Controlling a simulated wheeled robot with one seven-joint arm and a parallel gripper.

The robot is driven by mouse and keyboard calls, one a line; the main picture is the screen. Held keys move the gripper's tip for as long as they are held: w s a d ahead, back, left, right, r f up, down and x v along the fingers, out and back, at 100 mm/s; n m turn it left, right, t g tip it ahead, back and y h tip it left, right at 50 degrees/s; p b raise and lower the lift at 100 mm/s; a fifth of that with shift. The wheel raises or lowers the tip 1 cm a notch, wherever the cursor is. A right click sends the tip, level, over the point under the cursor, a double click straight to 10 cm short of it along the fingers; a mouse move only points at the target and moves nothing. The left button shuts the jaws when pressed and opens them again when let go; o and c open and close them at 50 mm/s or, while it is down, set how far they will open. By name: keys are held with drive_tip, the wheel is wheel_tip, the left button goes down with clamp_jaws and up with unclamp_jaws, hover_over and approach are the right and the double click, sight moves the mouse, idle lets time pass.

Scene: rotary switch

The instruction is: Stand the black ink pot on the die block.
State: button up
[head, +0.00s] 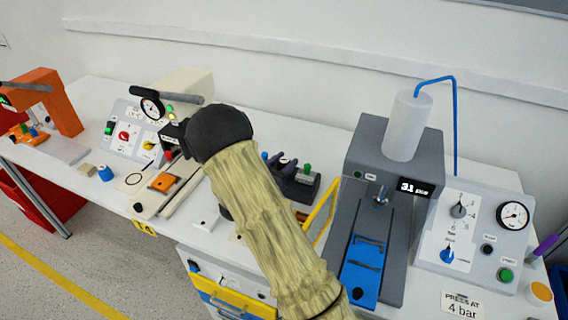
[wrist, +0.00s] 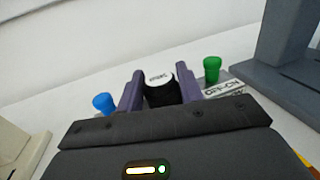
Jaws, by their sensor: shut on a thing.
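The black ink pot (wrist: 160,92) has a white labelled top and sits between the two purple fingers of my gripper (wrist: 159,88) in the wrist view. The fingers press on its sides. A blue-topped pot (wrist: 104,102) is to its left and a green-topped pot (wrist: 212,70) to its right. In the head view my gripper (head: 281,163) is at a dark rack (head: 302,190), partly hidden by my arm. I cannot tell whether the black pot is clear of the rack. The blue block (head: 360,272) under the grey press may be the die block; this is not certain.
The grey press (head: 375,160) with a white cylinder stands right of the rack. A control panel (head: 462,235) with a gauge is beside it. A yellow frame (head: 318,215) lies between rack and press. Another panel (head: 135,130) and an orange machine (head: 55,100) stand left.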

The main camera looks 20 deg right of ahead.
drive_tip(key=shift+f, duration=0.35)
drive_tip(key=o, duration=1)
drive_tip(key=shift+r, duration=0.15)
drive_tip(key=v, duration=1.2)
drive_tip(key=shift+b, duration=0.3)
